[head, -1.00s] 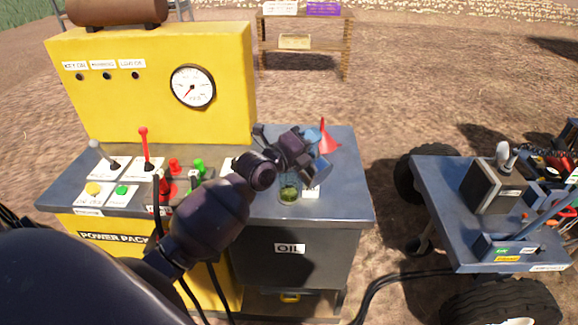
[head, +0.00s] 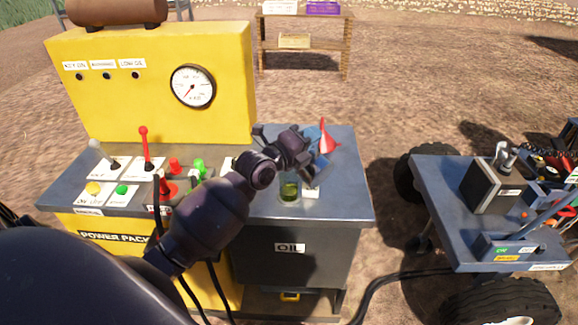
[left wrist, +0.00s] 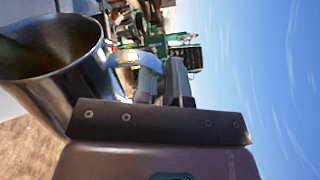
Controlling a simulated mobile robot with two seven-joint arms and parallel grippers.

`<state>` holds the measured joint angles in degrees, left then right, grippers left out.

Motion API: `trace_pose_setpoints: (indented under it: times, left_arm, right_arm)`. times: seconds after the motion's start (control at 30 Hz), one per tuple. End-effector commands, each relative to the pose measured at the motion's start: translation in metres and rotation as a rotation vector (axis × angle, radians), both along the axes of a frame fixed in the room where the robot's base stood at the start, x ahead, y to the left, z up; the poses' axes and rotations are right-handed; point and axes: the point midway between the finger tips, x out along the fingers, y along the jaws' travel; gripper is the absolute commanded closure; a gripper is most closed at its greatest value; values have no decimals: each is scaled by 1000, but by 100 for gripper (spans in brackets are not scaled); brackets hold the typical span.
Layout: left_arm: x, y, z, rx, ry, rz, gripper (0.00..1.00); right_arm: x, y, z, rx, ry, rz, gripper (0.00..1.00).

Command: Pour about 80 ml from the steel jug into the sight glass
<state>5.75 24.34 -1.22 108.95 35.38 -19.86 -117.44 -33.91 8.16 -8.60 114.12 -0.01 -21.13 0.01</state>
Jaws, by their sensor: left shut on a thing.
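My left gripper (head: 305,152) is above the right part of the power pack's top, shut on the handle of the steel jug (head: 322,168). The jug is partly hidden behind the gripper in the head view. In the left wrist view the jug (left wrist: 62,100) shows large, its mouth open and amber-green liquid inside, with the gripper fingers (left wrist: 165,82) at its handle. It looks tilted well over. The sight glass (head: 289,191) stands just below and left of the jug, with green-yellow liquid in it. No stream is clear to see. My right gripper is not in view.
A red funnel (head: 327,138) stands behind the jug. The yellow power pack (head: 150,85) with gauge and levers is left. A wheeled cart (head: 440,215) with tools is right, across a gap of bare ground. A wooden shelf (head: 303,45) stands behind.

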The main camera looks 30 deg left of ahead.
Motion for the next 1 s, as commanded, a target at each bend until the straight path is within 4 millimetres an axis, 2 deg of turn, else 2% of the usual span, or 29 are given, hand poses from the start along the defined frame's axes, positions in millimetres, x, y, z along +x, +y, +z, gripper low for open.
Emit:
trace_pose_setpoints:
  times: [0.5,1.0]
  left_arm:
    - [1,3,3,-29,5,0,100]
    - [2,7,6,-66,15,0,100]
  right_arm:
    - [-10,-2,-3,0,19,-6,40]
    - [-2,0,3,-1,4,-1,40]
